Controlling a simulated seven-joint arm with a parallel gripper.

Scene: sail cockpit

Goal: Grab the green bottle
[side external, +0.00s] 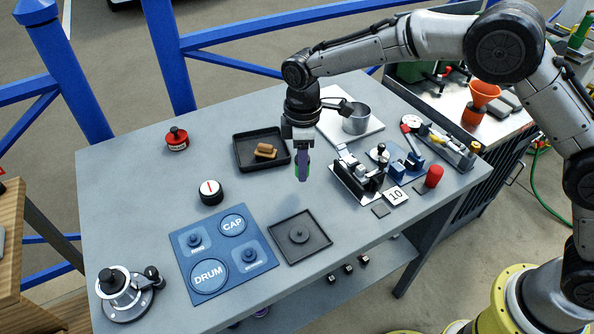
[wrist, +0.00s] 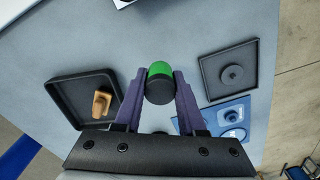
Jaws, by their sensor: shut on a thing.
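The green bottle (wrist: 160,70) is between the two purple fingers of my gripper (wrist: 159,92) in the wrist view. It shows a green body and a black end facing the camera. My gripper is shut on it, with a finger against each side. In the side view my gripper (side external: 303,168) points down above the middle of the grey table. There the fingers hide most of the bottle, and only slivers of green show beside them. The bottle appears to be above the tabletop, with bare table around it.
A black tray (side external: 243,163) with a brown item lies left of my gripper. A square black tray (side external: 318,244) and a blue CAP/DRUM board (side external: 180,262) lie in front.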

